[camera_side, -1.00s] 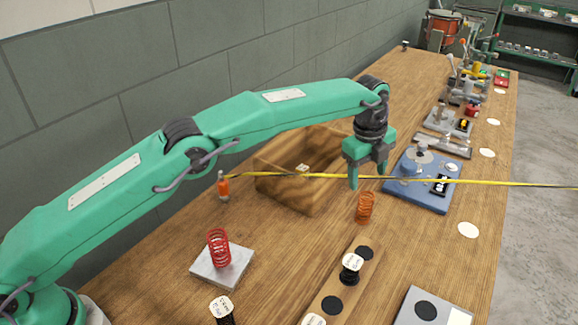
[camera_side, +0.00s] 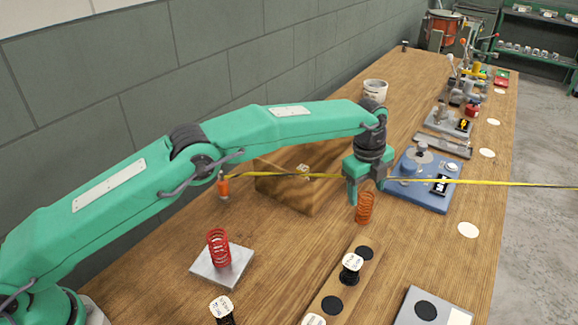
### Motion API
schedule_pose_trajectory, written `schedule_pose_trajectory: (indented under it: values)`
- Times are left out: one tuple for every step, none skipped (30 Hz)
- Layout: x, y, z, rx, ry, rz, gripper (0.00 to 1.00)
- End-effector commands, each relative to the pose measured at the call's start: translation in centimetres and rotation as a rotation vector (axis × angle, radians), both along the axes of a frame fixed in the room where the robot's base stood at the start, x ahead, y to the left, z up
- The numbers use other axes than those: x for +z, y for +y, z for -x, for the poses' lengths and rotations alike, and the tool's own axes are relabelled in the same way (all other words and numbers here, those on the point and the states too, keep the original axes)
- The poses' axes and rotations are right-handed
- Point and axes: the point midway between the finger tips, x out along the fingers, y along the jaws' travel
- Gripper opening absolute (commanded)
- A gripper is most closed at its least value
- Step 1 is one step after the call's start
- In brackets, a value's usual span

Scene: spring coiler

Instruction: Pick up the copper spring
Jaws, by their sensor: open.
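The copper spring (camera_side: 365,208) is an orange-brown coil standing upright on the wooden bench (camera_side: 420,265), to the right of the wooden box. My gripper (camera_side: 366,193) is open and points down at the spring. Its two green fingers appear on either side of the spring's upper end, the left one slightly nearer the camera. I cannot tell whether either finger touches the coil.
A wooden box (camera_side: 287,190) stands just left of my gripper. A blue fixture (camera_side: 425,200) is close on the right. A red spring (camera_side: 218,249) stands on a metal plate. A black spool (camera_side: 350,268) is in front.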

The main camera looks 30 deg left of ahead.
Motion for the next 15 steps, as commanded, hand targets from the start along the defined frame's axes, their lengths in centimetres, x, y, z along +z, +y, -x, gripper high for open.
schedule_pose_trajectory:
  values:
    - [-0.7, -0.1, 0.1, 0.0, 0.003, -0.001, 0.64]
    - [-1.1, -0.1, 0.1, 0.0, 0.002, -0.001, 0.64]
    - [-1.5, -0.1, 0.0, 0.0, 0.001, 0.0, 0.64]
    - [-1.9, -0.1, -0.1, 0.0, 0.002, -0.001, 0.64]
    - [-2.2, -0.2, -0.1, 0.0, 0.002, -0.001, 0.64]
    - [-2.4, -0.2, -0.1, 0.0, 0.002, -0.001, 0.64]
    - [-2.6, -0.2, -0.2, 0.0, 0.001, 0.0, 0.64]
    - [-2.7, -0.2, -0.2, 0.0, 0.0, 0.0, 0.64]
    - [-2.9, -0.2, -0.2, 0.0, 0.0, 0.0, 0.64]
    - [-2.9, -0.2, -0.2, 0.0, -0.001, 0.0, 0.64]
    - [-3.0, -0.2, -0.2, 0.0, -0.001, 0.0, 0.64]
    - [-3.0, -0.2, -0.2, 0.0, -0.001, 0.0, 0.64]
    - [-3.0, -0.2, -0.2, 0.0, -0.001, 0.0, 0.64]
    - [-3.0, -0.2, -0.2, 0.0, -0.001, 0.0, 0.64]
    - [-3.0, -0.2, -0.2, 0.0, -0.001, 0.0, 0.64]
